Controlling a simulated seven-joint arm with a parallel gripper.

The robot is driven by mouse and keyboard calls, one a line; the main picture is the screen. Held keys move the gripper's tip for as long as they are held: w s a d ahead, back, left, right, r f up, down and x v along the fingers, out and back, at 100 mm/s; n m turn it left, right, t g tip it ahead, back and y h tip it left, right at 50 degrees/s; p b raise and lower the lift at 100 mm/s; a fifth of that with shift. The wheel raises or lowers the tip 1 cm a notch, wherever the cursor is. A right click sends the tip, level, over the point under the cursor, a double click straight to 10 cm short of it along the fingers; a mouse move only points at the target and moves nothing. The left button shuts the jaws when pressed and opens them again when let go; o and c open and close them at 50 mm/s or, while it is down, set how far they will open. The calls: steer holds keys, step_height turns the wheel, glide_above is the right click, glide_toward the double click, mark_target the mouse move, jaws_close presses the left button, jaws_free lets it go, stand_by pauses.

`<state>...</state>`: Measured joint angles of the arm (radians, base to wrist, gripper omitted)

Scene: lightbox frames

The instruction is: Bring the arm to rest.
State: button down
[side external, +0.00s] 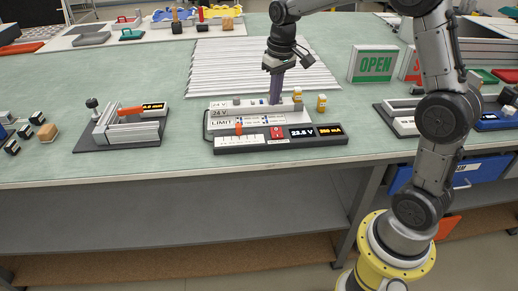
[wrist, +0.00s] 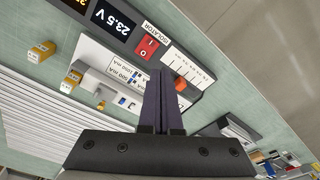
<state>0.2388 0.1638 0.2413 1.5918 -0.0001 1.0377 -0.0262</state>
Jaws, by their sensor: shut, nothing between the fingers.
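My gripper (side external: 275,102) points down over the white stepped panel (side external: 222,116) in the side external view. Its dark purple fingers are shut together with nothing between them. In the wrist view the gripper (wrist: 162,74) shows the fingers side by side, hiding part of the panel behind them. I cannot tell whether the tips touch the panel. In front of the panel lies a dark power unit (side external: 265,146) with a display reading 23.5 V, a red isolator switch (wrist: 147,46) and an orange knob (wrist: 181,84).
A clamp fixture (side external: 125,128) with an orange handle stands left. A green OPEN sign (side external: 374,65) stands right. A ridged white sheet (side external: 225,68) lies behind.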

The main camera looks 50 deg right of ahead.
steer(key=s+a+r+n+t, duration=0.1)
steer(key=s+a+r+t, duration=0.1)
steer(key=s+a+r, duration=0.4)
steer(key=s+a+r+n+t, duration=0.15)
steer(key=s+r, duration=0.25)
steer(key=s, duration=0.4)
steer(key=s+a+f, duration=0.2)
steer(key=s+f, duration=0.3)
steer(key=s, duration=0.6)
steer(key=shift+s+a+f+t, duration=0.2)
steer(key=shift+a+f+t, duration=0.15)
steer(key=shift+t, duration=0.1)
